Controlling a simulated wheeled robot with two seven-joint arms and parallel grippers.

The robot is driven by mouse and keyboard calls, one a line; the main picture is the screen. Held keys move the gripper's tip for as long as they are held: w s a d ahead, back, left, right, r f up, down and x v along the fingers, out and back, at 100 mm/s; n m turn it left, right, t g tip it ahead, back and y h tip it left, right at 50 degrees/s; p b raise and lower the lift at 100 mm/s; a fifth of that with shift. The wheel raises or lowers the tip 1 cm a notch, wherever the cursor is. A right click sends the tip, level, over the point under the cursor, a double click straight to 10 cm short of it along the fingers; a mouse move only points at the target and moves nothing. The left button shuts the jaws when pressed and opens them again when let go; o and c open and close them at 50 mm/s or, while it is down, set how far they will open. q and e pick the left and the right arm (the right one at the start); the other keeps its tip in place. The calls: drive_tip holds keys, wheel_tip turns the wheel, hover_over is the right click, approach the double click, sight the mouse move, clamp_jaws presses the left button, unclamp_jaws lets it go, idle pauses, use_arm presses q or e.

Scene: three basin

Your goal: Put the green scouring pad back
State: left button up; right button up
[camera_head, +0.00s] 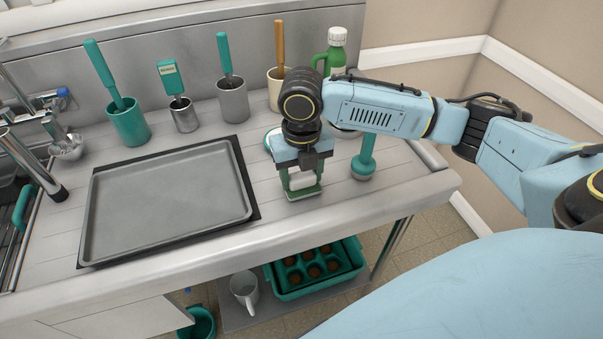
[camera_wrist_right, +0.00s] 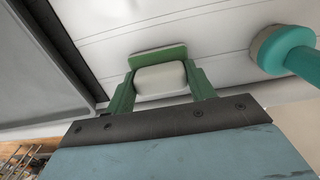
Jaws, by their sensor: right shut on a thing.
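The green scouring pad (camera_head: 306,193) is a flat green slab under a white block, at the front of the metal counter. In the right wrist view the pad (camera_wrist_right: 158,55) lies beyond the white block (camera_wrist_right: 160,78), between the green fingers. My right gripper (camera_head: 302,180) points down and is shut on the white-topped pad; it also shows in the right wrist view (camera_wrist_right: 161,84). Whether the pad touches the counter, I cannot tell. My left gripper is not in view.
A grey tray (camera_head: 165,232) on a dark mat lies left of the gripper. A green-handled tool (camera_head: 365,160) stands close on its right. Several tool cups, including a grey cup (camera_head: 233,103), line the back. The counter's front edge is near.

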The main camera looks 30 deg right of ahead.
sight(301, 174)
drive_tip(key=o, duration=0.6)
drive_tip(key=shift+f, duration=0.15)
drive_tip(key=o, duration=0.5)
drive_tip(key=shift+c, duration=0.2)
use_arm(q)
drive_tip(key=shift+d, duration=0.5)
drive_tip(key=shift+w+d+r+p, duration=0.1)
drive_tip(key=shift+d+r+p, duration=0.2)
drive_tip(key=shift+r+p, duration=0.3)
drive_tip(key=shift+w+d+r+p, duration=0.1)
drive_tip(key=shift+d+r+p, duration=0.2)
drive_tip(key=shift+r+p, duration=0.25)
use_arm(e)
wheel_tip(301, 174, up, 12)
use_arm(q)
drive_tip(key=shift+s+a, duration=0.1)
